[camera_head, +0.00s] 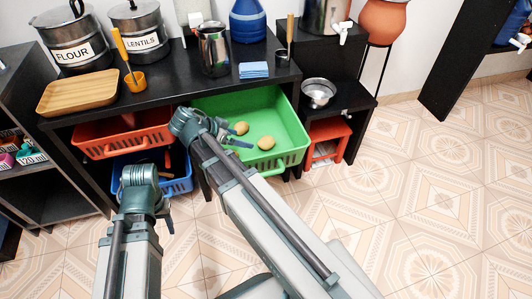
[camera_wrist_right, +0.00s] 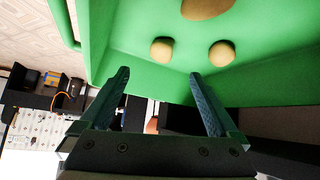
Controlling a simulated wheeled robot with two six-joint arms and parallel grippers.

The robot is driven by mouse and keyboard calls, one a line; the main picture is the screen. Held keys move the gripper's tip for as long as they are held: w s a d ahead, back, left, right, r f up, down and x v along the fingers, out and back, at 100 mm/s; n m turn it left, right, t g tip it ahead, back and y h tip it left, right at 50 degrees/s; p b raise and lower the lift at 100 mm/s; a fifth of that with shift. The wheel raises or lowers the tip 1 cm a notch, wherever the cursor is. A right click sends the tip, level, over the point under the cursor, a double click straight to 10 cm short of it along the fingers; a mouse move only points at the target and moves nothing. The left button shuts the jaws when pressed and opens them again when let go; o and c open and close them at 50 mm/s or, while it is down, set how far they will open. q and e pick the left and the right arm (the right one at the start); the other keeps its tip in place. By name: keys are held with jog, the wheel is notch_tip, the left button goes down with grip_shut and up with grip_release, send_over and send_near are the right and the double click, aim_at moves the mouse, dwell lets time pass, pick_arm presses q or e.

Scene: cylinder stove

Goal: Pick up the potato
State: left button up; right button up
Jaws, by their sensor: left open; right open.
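A green basket (camera_head: 290,128) on the shelf under the black counter holds the potatoes. In the head view one potato (camera_head: 266,142) lies in the basket's middle and another potato (camera_head: 241,128) lies farther left, close to my right gripper (camera_head: 238,143). The right wrist view shows a potato (camera_wrist_right: 162,50) and a second potato (camera_wrist_right: 222,54) beyond the fingertips, with a larger-looking one (camera_wrist_right: 207,8) cut off at the top edge. My right gripper (camera_wrist_right: 158,76) is open, with nothing between its fingers. My left gripper (camera_head: 168,210) is open and empty, low in front of the blue basket.
An orange basket (camera_head: 122,136) and a blue basket (camera_head: 176,186) sit left of the green one. The black counter (camera_head: 190,93) above carries pots, a wooden tray (camera_head: 78,95) and a steel cup (camera_head: 214,52). The tiled floor at right is clear.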

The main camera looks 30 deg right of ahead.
jog(key=shift+w+d+f, duration=0.1)
jog(key=shift+d, duration=0.05)
jog(key=b, duration=0.6)
send_near(261, 144)
jog(key=x, duration=0.4)
jog(key=shift+s+d+f, duration=0.2)
jog(key=shift+w+d+f, duration=0.1)
jog(key=shift+d+f, duration=0.15)
jog(key=shift+d, duration=0.2)
jog(key=b+x, duration=0.4)
jog(key=x, duration=0.1)
jog(key=shift+w+f, duration=0.15)
jog(key=shift+f, duration=0.05)
jog(key=shift+r, duration=0.1)
jog(key=c, duration=1.5)
